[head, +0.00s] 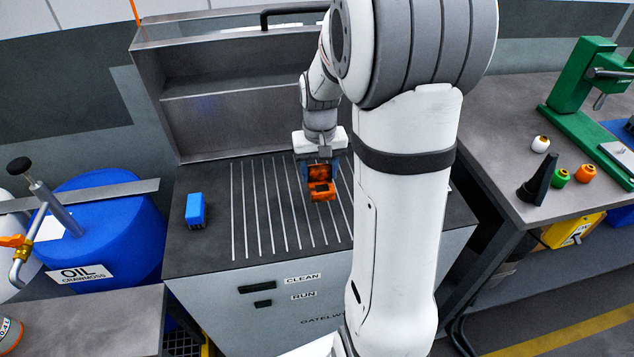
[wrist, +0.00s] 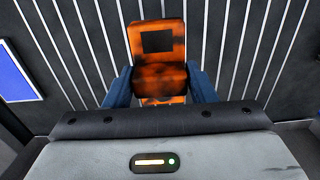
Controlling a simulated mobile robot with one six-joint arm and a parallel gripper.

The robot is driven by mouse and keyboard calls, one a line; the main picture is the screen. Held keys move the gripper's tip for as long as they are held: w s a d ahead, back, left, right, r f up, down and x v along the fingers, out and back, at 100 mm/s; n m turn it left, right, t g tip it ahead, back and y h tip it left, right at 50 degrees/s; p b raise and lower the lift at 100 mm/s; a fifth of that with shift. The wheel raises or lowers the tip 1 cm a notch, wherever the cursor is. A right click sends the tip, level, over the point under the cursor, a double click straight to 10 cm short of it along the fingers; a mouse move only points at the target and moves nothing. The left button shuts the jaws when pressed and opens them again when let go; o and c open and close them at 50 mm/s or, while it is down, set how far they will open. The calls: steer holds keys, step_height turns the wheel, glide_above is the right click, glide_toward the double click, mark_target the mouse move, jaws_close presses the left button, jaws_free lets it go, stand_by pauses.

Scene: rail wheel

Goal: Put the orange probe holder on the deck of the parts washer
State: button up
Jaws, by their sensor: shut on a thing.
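The orange probe holder (head: 321,187) is between the fingers of my gripper (head: 318,170), over the slatted middle of the deck. In the wrist view the orange probe holder (wrist: 158,50) has a dark square patch on its upper face and sits between two blue fingertips (wrist: 160,88). My gripper is shut on it. The parts washer's dark deck (head: 215,245) has pale parallel strips, which also fill the wrist view behind the holder. I cannot tell whether the holder touches the deck or hangs just above it.
A blue block (head: 195,210) stands on the deck's left part. The washer's raised lid (head: 230,115) stands behind. A blue oil drum (head: 120,225) is at left. A bench (head: 500,150) at right holds a green press (head: 580,100) and small spools. The deck's front left is clear.

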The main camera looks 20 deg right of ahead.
mark_target(319, 179)
steer(key=shift+s+a+f, duration=0.1)
steer(key=shift+f, duration=2.25)
steer(key=shift+f, duration=0.15)
steer(key=o, duration=1.2)
steer(key=shift+c, duration=0.2)
